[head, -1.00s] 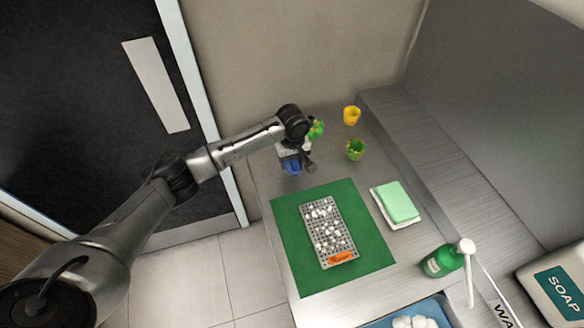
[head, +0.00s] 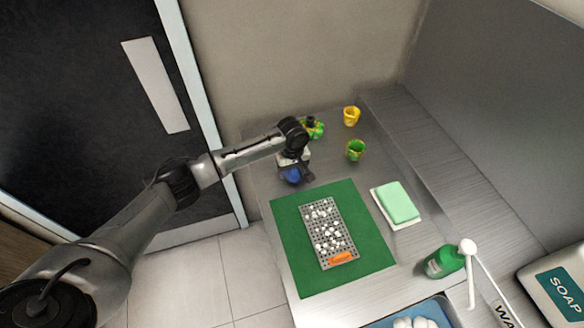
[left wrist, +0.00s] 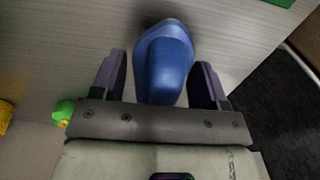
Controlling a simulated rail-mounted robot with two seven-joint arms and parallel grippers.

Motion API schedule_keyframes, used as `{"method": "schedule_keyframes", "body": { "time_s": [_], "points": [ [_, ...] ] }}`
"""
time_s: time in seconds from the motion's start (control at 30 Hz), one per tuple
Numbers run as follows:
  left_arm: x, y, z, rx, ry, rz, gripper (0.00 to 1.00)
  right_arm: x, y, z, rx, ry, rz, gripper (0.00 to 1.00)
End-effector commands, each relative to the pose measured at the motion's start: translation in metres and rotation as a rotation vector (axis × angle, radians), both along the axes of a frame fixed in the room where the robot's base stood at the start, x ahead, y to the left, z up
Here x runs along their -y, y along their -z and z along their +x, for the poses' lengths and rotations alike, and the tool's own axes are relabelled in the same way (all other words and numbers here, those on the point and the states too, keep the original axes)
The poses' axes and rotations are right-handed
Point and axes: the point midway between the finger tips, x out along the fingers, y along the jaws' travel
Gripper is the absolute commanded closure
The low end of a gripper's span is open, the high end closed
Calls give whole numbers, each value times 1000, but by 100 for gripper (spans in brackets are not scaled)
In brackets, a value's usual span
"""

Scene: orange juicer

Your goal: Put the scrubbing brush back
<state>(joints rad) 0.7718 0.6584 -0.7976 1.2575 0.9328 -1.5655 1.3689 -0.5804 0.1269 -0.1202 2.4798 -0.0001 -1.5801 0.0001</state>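The scrubbing brush (head: 291,174) shows as a blue rounded piece at my left gripper (head: 295,170) in the head view, near the far left corner of the counter. In the left wrist view the blue piece (left wrist: 164,62) lies between the two dark fingers of my left gripper (left wrist: 158,70), which stand close on both sides of it. It moves along with the gripper and seems held over the grey counter. The rest of the brush is hidden. My right gripper is not in view.
Green-yellow pots (head: 313,128) and (head: 355,150) and a yellow cup (head: 351,115) stand at the back. A green mat (head: 285,225) bears a grey rack (head: 322,210). Right of it are a green sponge (head: 398,202) and a green bottle (head: 443,262).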

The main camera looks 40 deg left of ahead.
Motion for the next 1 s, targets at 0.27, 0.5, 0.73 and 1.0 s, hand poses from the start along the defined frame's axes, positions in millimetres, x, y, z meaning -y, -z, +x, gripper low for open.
{"method": "schedule_keyframes", "body": {
  "time_s": [0.27,0.5,0.73,1.0],
  "points": [
    [0,0,0,0,0,0,19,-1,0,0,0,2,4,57],
    [0,-11,0,2,1,1,19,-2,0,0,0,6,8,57],
    [0,-53,1,4,0,0,19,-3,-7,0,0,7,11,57],
    [0,-98,1,1,1,0,19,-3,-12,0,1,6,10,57]
  ]
}}
